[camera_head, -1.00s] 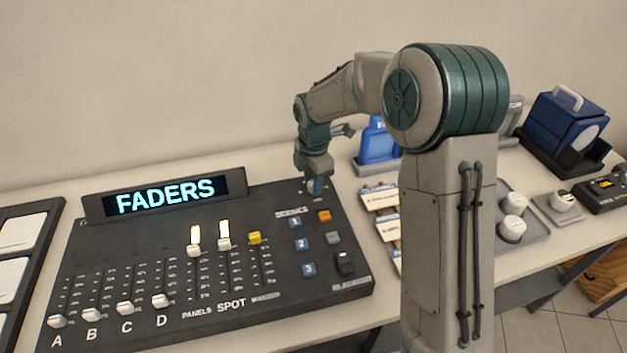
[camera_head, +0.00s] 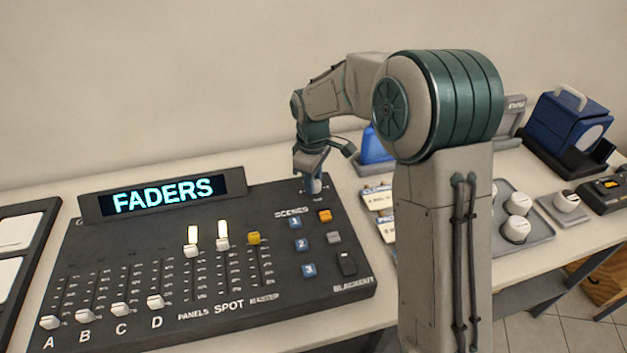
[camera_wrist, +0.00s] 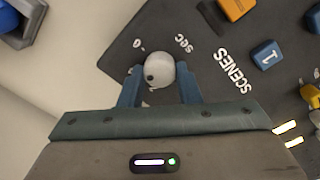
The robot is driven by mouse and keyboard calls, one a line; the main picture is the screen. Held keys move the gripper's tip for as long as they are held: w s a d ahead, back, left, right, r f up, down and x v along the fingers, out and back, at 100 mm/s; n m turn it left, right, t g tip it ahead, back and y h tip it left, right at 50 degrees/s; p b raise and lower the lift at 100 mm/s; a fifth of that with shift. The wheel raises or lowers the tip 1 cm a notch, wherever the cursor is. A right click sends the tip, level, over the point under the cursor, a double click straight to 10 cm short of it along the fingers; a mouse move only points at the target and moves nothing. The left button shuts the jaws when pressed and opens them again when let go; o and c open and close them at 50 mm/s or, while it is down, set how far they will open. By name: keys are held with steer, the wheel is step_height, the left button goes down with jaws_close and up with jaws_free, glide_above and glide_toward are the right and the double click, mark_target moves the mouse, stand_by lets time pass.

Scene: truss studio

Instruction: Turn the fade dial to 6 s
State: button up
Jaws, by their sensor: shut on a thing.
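The fade dial is a round, pale knob (camera_wrist: 159,72) with a dark dot on its face, set at the console's corner. In the wrist view, the marking "sec" and a partly legible mark stand beside it; the number scale is mostly hidden. My gripper (camera_wrist: 160,88) has its blue fingers on either side of the knob and is shut on it. In the head view my gripper (camera_head: 312,186) reaches down at the console's back right corner and covers most of the dial. The dial's exact setting cannot be read.
The black console (camera_head: 210,275) carries white faders, a yellow fader (camera_head: 254,238), blue scene buttons (camera_head: 302,245) and a display (camera_head: 165,195) reading FADERS. An orange button (camera_head: 325,216) is close to the dial. Cards, a blue case and trays stand to the right.

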steer(key=m, duration=0.6)
steer(key=shift+w+b, duration=0.1)
steer(key=shift+b, duration=0.25)
steer(key=m, duration=0.5)
steer(key=shift+d+r+m, duration=0.1)
steer(key=shift+m, duration=0.4)
steer(key=o, duration=1)
steer(key=r, duration=1.3)
steer(key=shift+a+r, duration=0.2)
steer(key=shift+r, duration=0.2)
